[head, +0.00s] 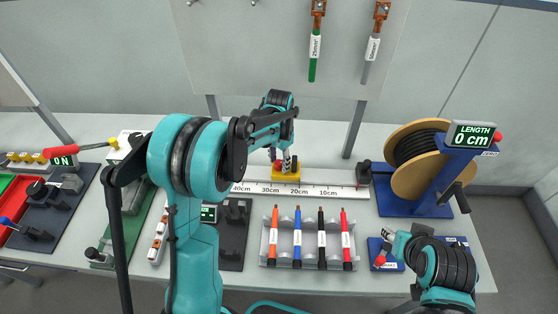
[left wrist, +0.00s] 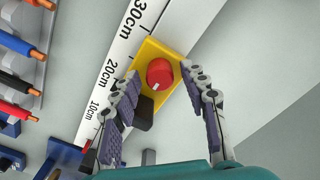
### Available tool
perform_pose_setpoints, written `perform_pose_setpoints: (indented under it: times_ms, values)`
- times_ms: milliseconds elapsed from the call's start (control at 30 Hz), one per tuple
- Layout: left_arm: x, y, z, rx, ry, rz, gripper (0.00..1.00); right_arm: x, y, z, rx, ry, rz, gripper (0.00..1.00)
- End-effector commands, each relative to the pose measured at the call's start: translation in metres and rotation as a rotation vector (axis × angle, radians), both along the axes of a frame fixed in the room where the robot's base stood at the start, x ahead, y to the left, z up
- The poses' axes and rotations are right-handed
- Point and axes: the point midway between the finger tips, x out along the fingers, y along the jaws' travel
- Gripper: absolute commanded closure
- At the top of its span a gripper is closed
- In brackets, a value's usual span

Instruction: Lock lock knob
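The lock knob (left wrist: 159,74) is a red round knob with a white mark. It sits on a yellow slider block (left wrist: 183,58) on the white ruler rail (left wrist: 112,68), near the 20 cm mark. In the head view the yellow block (head: 287,176) shows below my left gripper (head: 284,161), and the knob is mostly hidden there. In the left wrist view my left gripper (left wrist: 159,78) is open, with one finger on each side of the knob and nothing between them gripped. My right gripper (head: 390,246) is low at the right, by a blue base; its fingers are unclear.
A rack (head: 268,239) holds several coloured cables in front of the rail. A cable spool (head: 412,150) with a LENGTH display (head: 472,134) reading 0 cm stands at the right. Two cables hang on the back panel (head: 260,55). Several devices crowd the left.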

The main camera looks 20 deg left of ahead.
Motion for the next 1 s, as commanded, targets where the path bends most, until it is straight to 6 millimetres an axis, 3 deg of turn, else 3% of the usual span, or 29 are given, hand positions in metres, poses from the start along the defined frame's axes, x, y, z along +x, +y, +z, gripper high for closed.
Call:
perform_pose_setpoints:
  times_ms: [367,800,1000]
  values:
    - [0.0,0.0,0.007,0.0,0.0,0.001,0.52,0.0,0.0,0.0,0.0,0.0,0.0,0.6]
    - [0.0,0.0,0.093,0.0,0.0,0.001,0.52,0.0,0.0,0.0,0.0,0.0,0.0,0.6]
    - [0.0,0.0,0.116,0.0,0.0,0.0,0.52,0.0,0.0,0.0,0.0,0.0,0.0,0.6]
